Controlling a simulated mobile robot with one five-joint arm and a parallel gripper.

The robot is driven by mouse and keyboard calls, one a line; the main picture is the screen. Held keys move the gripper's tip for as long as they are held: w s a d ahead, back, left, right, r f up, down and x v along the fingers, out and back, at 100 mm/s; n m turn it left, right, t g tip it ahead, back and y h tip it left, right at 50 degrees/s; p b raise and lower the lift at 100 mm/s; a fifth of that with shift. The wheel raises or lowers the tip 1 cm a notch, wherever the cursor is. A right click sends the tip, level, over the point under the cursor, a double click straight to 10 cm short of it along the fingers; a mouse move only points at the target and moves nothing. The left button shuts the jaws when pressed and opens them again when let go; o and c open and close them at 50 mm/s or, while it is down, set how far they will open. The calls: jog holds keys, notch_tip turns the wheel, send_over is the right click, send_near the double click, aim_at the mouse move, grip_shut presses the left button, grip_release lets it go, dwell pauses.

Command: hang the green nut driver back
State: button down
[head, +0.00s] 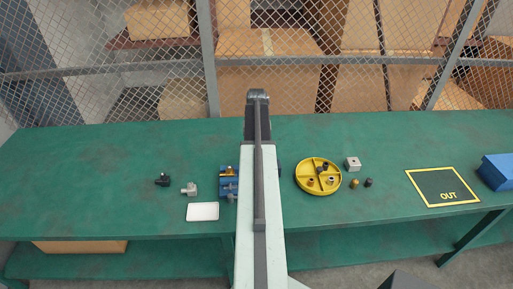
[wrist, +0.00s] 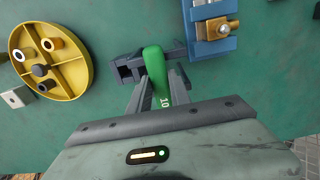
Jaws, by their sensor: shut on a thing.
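The green nut driver (wrist: 153,65) shows in the wrist view, its green handle with pale markings pointing back toward my wrist. My gripper (wrist: 162,82) is shut on it, one finger on each side of the handle. A dark grey bracket-like piece (wrist: 128,68) shows around the far end of the handle; I cannot tell whether it is a holder or part of my gripper. The far end of the driver is hidden. In the head view my arm covers the middle of the bench, and neither the driver nor my fingertips can be made out.
On the green bench (head: 100,150) is a yellow round tray (head: 304,185) with small parts; it also shows in the wrist view (wrist: 75,75). A blue fixture (head: 228,183) stands left of my arm. A yellow-framed OUT mat (head: 425,178) and a blue box (head: 497,170) lie right. Wire fencing stands behind.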

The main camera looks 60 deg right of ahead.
jog(key=shift+f, duration=0.1)
jog(key=c, duration=1.1)
grip_release()
jog(key=o, duration=0.3)
jog(key=shift+o, duration=0.2)
jog(key=shift+r+p, duration=1.75)
jog(key=shift+r, duration=0.05)
